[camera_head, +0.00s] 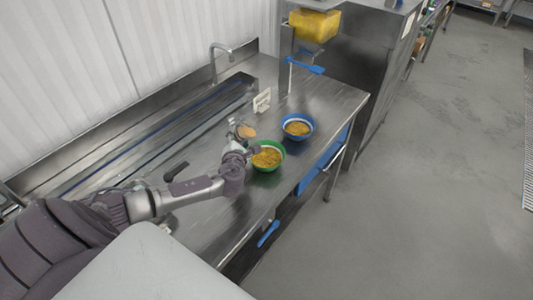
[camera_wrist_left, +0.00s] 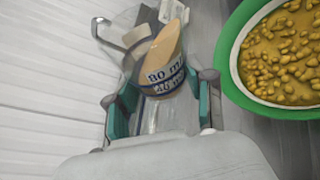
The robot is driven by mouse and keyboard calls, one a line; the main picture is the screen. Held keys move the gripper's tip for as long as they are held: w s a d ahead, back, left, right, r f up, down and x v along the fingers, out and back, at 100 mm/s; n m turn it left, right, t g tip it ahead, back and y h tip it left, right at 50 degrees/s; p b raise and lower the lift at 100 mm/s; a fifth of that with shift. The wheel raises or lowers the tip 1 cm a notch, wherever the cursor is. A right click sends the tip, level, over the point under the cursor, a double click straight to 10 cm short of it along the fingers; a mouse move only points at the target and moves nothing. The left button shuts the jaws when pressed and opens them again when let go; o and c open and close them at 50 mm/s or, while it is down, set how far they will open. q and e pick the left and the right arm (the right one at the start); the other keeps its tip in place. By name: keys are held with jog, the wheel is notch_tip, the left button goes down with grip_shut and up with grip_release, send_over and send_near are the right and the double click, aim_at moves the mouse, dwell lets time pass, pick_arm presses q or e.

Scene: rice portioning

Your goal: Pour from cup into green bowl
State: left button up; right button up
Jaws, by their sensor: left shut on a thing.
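My left gripper (camera_head: 240,141) is shut on a clear measuring cup (camera_head: 242,128) with dark blue ml markings. The cup (camera_wrist_left: 162,78) also shows between the teal-edged fingers in the left wrist view. It looks tilted, and a tan-orange mass lies inside it. The green bowl (camera_head: 268,169) stands on the steel table just in front of and to the right of the gripper. In the left wrist view the green bowl (camera_wrist_left: 229,50) is at the right, holding yellow grains. The cup and the bowl appear side by side there. My right gripper is not in view.
A blue bowl (camera_head: 312,131) with yellow-brown contents stands right of the green one. A small white stand (camera_head: 262,101) is behind. A yellow-filled dispenser (camera_head: 315,25) with a blue lever (camera_head: 305,65) stands at the table's far end. A faucet (camera_head: 220,55) is at the back.

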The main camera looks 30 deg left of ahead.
pick_arm(q)
jog(key=shift+w+a, duration=0.1)
jog(key=shift+w, duration=0.1)
jog(key=shift+s+m, duration=0.2)
jog(key=shift+m, duration=0.1)
jog(key=shift+b, duration=0.4)
jog(key=shift+w+f, duration=0.2)
jog(key=shift+s+m+y+b, duration=0.1)
jog(key=shift+m+y+b, duration=0.2)
jog(key=shift+b, duration=0.05)
jog(key=shift+s, duration=0.1)
jog(key=shift+w+a+f+t+b, duration=0.1)
jog(key=shift+w+f+t+b, duration=0.1)
jog(key=shift+t+b, duration=0.15)
jog(key=shift+s+r+m, duration=0.2)
jog(key=shift+r+m, duration=0.05)
jog(key=shift+m, duration=0.05)
